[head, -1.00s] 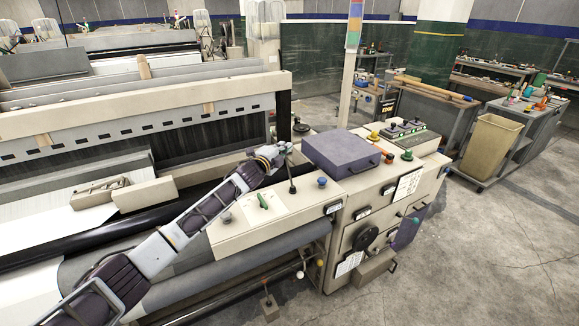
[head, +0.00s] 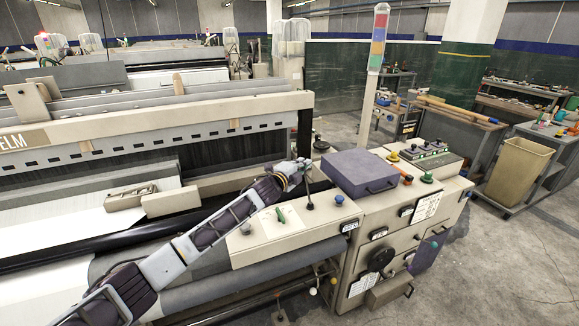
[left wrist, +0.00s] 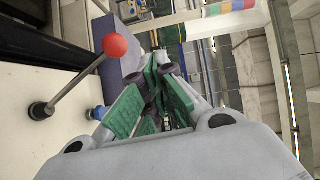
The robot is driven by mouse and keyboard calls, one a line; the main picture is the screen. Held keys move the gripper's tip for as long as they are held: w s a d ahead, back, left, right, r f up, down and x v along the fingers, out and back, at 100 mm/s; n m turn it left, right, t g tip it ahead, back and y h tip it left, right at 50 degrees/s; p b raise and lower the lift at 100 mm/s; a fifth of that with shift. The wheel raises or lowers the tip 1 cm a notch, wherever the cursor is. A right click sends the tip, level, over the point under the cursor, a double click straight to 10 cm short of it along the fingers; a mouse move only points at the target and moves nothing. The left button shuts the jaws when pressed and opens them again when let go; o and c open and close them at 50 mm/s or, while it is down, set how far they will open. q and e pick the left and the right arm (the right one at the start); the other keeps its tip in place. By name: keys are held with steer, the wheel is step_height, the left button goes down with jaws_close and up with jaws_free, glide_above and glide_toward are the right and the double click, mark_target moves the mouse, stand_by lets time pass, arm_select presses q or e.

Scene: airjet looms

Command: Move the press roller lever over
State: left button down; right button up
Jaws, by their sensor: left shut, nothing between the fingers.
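The press roller lever is a thin metal rod with a red ball knob. It stands on a dark round base on the cream loom top, and its knob shows clearly in the left wrist view (left wrist: 115,46). In the head view its shaft (head: 308,192) rises just beside my left gripper (head: 303,168), and its knob cannot be made out. My left gripper is shut and empty. In the left wrist view its green-padded fingers (left wrist: 160,85) are together, right of the lever and apart from the knob. My right gripper is not in view.
A purple-grey box (head: 358,172) sits right of the lever. A blue knob (head: 339,199) and a green switch (head: 281,215) are close by on the cream top. A signal tower (head: 378,55) stands behind. Open floor (head: 510,260) lies to the right.

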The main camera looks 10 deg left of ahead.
arm_select(q)
steer(key=s+a+r+b, duration=0.1)
steer(key=s+a+r, duration=0.2)
steer(key=s, duration=0.3)
steer(key=shift+s+a, duration=0.3)
steer(key=shift+a, duration=0.1)
stand_by(0.4)
steer(key=shift+f, duration=0.15)
